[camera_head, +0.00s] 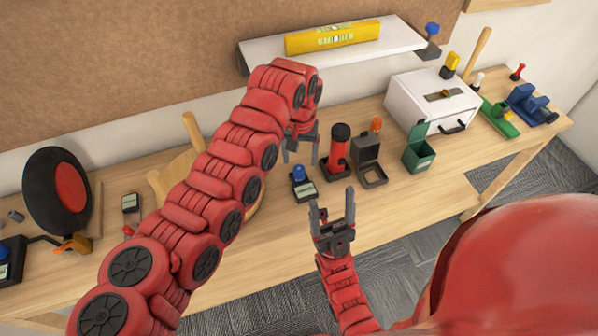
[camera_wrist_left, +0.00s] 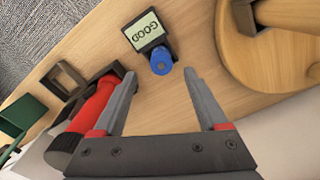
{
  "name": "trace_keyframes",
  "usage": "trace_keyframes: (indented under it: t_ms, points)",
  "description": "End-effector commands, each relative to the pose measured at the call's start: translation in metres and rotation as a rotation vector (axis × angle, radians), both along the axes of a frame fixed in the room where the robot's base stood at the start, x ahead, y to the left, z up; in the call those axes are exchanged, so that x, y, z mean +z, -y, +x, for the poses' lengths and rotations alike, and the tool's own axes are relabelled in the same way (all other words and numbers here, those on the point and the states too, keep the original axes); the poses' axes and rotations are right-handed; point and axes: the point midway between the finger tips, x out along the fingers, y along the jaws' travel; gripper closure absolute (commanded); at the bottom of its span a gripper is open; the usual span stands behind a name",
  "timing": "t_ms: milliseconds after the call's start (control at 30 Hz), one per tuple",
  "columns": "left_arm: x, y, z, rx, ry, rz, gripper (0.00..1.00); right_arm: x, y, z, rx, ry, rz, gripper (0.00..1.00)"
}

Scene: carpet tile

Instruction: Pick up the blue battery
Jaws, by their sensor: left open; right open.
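The blue battery (camera_head: 299,171) stands in a small dark tester on the wooden table in the head view. In the left wrist view, the blue battery (camera_wrist_left: 161,57) shows beyond and between my fingertips, beside the tester's screen (camera_wrist_left: 145,31), which reads "GOOD". My left gripper (camera_head: 300,157) is open above and behind the battery, with nothing between its fingers; it also shows in the left wrist view (camera_wrist_left: 161,78). My right gripper (camera_head: 331,203) is open and empty in front of the table edge, nearer to me than the battery.
A round wooden object (camera_wrist_left: 270,50) lies close to the left gripper. A shelf (camera_head: 262,55) is behind.

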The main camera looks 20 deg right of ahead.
Motion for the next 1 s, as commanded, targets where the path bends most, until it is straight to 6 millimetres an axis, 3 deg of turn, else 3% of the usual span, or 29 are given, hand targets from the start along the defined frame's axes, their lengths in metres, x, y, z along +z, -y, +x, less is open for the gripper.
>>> trace_keyframes:
  t_ms: [233,400,600,1000]
  points:
    - [-0.025,-0.005,-0.004,0.001,-0.008,0.002,0.24,0.024,0.0,0.0,0.0,0.0,0.0,0.3]
    - [-0.049,-0.004,-0.003,0.001,-0.003,0.001,0.24,0.028,0.0,0.0,0.0,0.0,0.0,0.3]
    - [-0.051,-0.004,-0.002,0.001,0.0,-0.001,0.24,0.026,0.0,0.0,0.0,0.0,0.0,0.3]
    - [-0.051,-0.004,-0.002,0.0,0.0,-0.001,0.96,0.026,0.0,0.0,0.0,0.0,0.0,0.3]
